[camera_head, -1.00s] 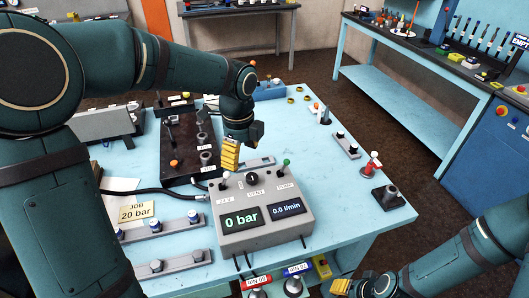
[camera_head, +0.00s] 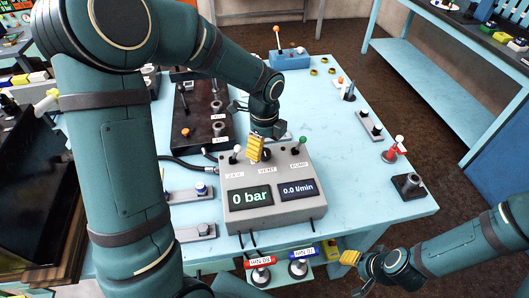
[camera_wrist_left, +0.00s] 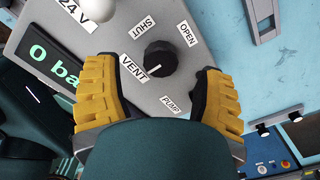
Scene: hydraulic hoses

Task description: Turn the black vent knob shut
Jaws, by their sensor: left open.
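The black vent knob (camera_wrist_left: 160,58) stands on the sloped grey panel of the control box (camera_head: 268,212), between the SHUT and OPEN labels and beside the VENT label. A small white mark shows on its lower side in the left wrist view; I cannot tell its exact pointing. My left gripper (camera_head: 258,149) is over the box; its yellow fingers (camera_wrist_left: 156,72) stand open on either side of the knob, with a gap on each side. In the head view the gripper partly hides the knob. My right gripper (camera_head: 355,272) is low at the front right, away from the box.
A white-tipped switch (camera_head: 236,151) and a green-tipped switch (camera_head: 301,143) flank the knob closely. The displays read 0 bar and 0.0 l/min. A black manifold (camera_head: 203,125) and hoses lie behind left.

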